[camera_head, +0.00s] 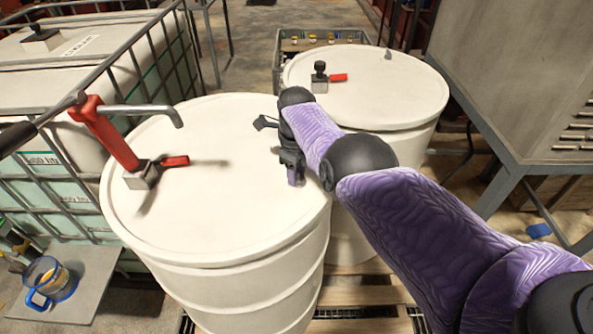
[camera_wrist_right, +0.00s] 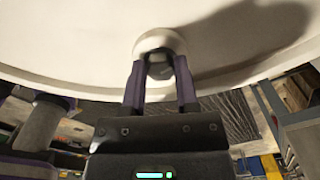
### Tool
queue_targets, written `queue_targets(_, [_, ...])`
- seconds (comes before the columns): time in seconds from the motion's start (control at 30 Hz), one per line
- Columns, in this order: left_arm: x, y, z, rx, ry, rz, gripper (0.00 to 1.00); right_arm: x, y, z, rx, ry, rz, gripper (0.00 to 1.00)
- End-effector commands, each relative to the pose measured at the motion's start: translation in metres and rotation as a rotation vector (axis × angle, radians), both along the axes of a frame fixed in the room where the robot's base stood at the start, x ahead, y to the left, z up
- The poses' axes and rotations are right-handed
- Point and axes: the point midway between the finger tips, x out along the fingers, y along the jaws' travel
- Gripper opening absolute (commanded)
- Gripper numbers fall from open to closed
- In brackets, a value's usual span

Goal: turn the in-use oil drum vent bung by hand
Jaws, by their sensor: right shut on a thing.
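The in-use oil drum (camera_head: 225,215) is white and stands upright in front, with a red hand pump (camera_head: 115,140) on the left of its lid. My right gripper (camera_head: 292,178) points down at the right part of the lid. In the right wrist view my right gripper (camera_wrist_right: 159,85) has its two fingers shut on the vent bung (camera_wrist_right: 160,43), a small round pale cap with a dark middle at the drum. In the head view the gripper and arm hide the bung. My left gripper does not show.
A second white drum (camera_head: 408,97) with a small tap stands behind. A caged tank (camera_head: 55,75) is on the left and a grey metal cabinet (camera_head: 525,70) on the right. A jug with a blue handle (camera_head: 50,280) stands on a low shelf at lower left.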

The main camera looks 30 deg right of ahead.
Motion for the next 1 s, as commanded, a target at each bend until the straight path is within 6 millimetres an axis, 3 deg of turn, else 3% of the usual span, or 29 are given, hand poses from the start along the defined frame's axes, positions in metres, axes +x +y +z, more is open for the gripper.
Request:
queue_targets(0.3, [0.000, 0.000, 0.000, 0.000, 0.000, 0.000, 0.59, 0.003, -0.001, 0.003, -0.002, -0.011, -0.002, 0.00])
queue_targets(0.33, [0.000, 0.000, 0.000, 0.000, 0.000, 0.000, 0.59, 0.003, -0.001, 0.003, -0.002, -0.011, -0.002, 0.44])
queue_targets(0.47, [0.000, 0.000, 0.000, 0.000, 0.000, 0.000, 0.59, 0.002, -0.001, 0.002, -0.001, -0.008, -0.001, 0.72])
queue_targets(0.77, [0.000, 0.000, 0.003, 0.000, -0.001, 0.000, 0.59, 0.001, 0.000, 0.004, -0.001, -0.003, 0.000, 0.74])
queue_targets(1.0, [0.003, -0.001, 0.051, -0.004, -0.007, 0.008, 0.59, 0.001, 0.000, 0.065, -0.001, -0.006, -0.001, 0.74])
